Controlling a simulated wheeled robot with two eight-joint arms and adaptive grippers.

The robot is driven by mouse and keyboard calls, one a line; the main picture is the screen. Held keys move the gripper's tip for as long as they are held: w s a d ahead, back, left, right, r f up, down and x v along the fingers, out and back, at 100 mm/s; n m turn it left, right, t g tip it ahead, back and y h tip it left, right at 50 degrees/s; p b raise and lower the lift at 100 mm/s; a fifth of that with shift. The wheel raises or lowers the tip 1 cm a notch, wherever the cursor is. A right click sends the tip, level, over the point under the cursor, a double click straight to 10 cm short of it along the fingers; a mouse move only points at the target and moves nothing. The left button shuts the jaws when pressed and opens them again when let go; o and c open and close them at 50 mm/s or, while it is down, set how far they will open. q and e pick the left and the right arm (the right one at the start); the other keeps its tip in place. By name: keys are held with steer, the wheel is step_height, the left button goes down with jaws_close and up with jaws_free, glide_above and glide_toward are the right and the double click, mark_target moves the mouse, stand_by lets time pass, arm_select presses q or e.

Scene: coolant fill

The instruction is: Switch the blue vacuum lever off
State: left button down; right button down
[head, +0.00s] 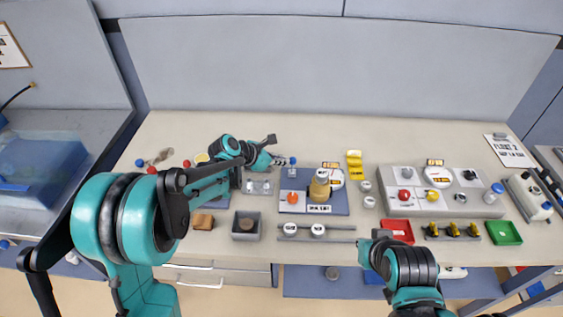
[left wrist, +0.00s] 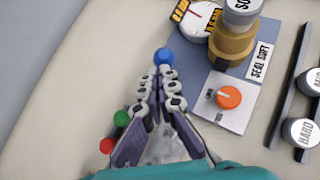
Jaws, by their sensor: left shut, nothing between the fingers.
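The blue ball knob of the vacuum lever (left wrist: 163,56) shows in the left wrist view just beyond my left fingertips. In the head view the blue knob (head: 293,160) is small, at the right end of my left gripper (head: 284,162). My left gripper (left wrist: 163,72) is shut, with its fingertips together and nothing between them. The tips are very close to the knob; I cannot tell whether they touch it. The lever's stem and base are hidden behind the fingers. My right arm is at the lower right of the head view; its fingers cannot be made out.
An orange knob (left wrist: 229,97) sits on a white plate right of my left fingers. A brass-coloured fitting (left wrist: 232,45) and a dial (left wrist: 200,18) stand beyond it. Green (left wrist: 121,118) and red (left wrist: 106,146) balls lie left of the fingers. The bench at upper left is bare.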

arm_select(q)
steer(key=w+g, duration=0.1)
steer(key=w+n+g+p, duration=0.1)
steer(key=w, duration=0.1)
steer(key=w+g+p, duration=0.1)
steer(key=g, duration=0.1)
steer(key=shift+w+r, duration=0.3)
steer(key=shift+r+y, duration=0.1)
steer(key=shift+y, duration=0.2)
steer(key=shift+r, duration=0.1)
steer(key=shift+r+p, duration=0.6)
steer(key=shift+r, duration=0.1)
